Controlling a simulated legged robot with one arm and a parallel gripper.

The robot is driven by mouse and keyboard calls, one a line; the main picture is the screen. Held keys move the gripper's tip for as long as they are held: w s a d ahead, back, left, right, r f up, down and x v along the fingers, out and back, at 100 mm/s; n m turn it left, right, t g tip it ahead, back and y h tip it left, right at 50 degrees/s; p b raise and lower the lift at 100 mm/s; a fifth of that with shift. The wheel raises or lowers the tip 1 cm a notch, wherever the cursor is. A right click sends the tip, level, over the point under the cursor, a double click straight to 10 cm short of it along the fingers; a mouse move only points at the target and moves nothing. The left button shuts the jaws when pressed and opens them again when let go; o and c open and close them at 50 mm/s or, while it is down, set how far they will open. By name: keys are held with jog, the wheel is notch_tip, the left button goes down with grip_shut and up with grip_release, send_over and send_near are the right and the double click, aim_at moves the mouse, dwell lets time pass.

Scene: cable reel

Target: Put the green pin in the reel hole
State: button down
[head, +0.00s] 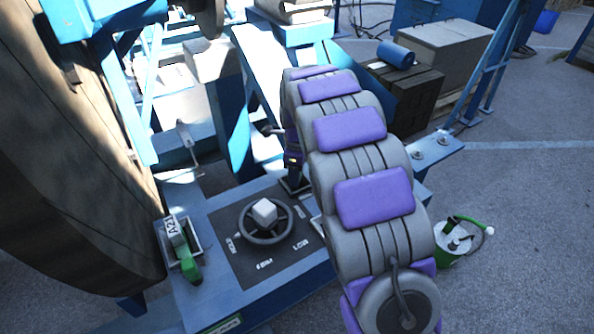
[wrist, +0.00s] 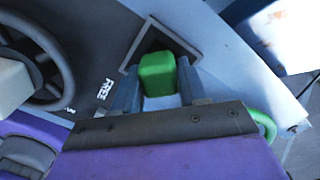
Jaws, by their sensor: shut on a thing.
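In the wrist view, my gripper (wrist: 160,88) is shut on the green pin (wrist: 158,72), whose green block end shows between the two grey fingers. The pin is at a dark square recess with a grey frame (wrist: 185,36); how far it sits inside cannot be told. In the head view, my grey and purple arm bends down over the blue base, and the fingers and pin are mostly hidden behind it. The large dark reel (head: 70,150) fills the left of the head view. The reel hole cannot be made out clearly.
A dial with a handwheel (head: 266,220) is on the base beside the arm. A green item tagged A21 (head: 187,262) sits left of it.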

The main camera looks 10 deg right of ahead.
jog(key=shift+d+r+p, duration=0.15)
jog(key=shift+d+p, duration=0.05)
jog(key=shift+p, duration=0.2)
dwell(0.4)
jog(key=c, duration=0.5)
grip_release()
jog(key=shift+a, duration=0.1)
jog(key=r+p, duration=0.1)
jog(key=r, duration=0.7)
jog(key=r+p, duration=0.1)
jog(key=r, duration=0.8)
jog(key=shift+s+d+r+p, duration=0.1)
jog(key=shift+d+p, duration=0.1)
jog(key=shift+p, duration=0.15)
jog(key=shift+s, duration=0.1)
jog(key=s+f+n, duration=0.2)
jog(key=s+n, duration=0.5)
jog(key=s, duration=0.6)
jog(key=s+f+n+g+b, duration=0.1)
jog(key=s+f+n, duration=0.2)
jog(key=s+n, duration=0.5)
jog(key=s+a+f+n+g, duration=0.1)
jog(key=s+f+n, duration=0.2)
jog(key=s+n, duration=0.5)
jog(key=shift+s, duration=6.25)
